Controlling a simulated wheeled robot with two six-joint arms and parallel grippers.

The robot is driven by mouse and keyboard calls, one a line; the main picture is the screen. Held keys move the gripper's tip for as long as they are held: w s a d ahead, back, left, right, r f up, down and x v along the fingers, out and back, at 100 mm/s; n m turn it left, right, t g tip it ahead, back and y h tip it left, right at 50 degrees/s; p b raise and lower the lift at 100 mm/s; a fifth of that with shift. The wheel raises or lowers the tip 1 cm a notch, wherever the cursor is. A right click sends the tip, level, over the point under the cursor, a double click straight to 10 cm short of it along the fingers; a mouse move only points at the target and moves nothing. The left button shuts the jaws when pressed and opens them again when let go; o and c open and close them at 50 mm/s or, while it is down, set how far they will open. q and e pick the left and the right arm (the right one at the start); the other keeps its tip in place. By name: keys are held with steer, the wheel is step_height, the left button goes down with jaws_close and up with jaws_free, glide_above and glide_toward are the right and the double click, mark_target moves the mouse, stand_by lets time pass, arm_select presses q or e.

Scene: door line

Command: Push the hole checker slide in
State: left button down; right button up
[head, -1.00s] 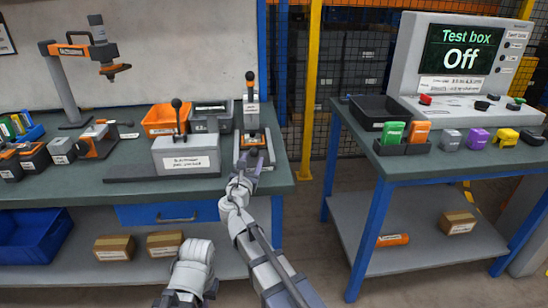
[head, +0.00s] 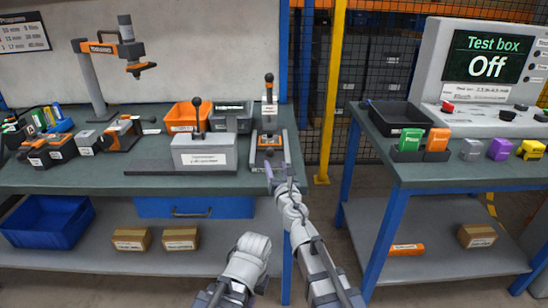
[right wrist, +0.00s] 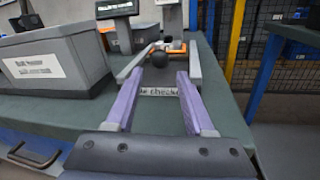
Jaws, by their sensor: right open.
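The hole checker (head: 268,141) stands near the right end of the green workbench, with two grey side rails and an orange part between them. In the right wrist view its front label (right wrist: 158,91) reads partly "le checker". A black ball knob (right wrist: 160,59) shows just behind the label, between the rails. My right gripper (head: 277,168) is at the checker's front end. In the right wrist view its purple fingers (right wrist: 159,72) are spread and empty, one on each side of the label and knob. Contact cannot be told. My left gripper is out of view.
A grey box-shaped fixture (head: 203,155) with a black knob stands left of the checker. An orange bin (head: 182,115) and a dark bin (head: 232,117) are behind. A gap separates the workbench from the right table (head: 455,172), which bears the test box (head: 480,65).

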mark_target(271, 155)
steer(key=w, duration=0.3)
steer(key=w+a, duration=0.1)
steer(key=w, duration=0.2)
steer(key=shift+w+a, duration=0.2)
steer(key=shift+w, duration=0.1)
jaws_close()
stand_by(1.1)
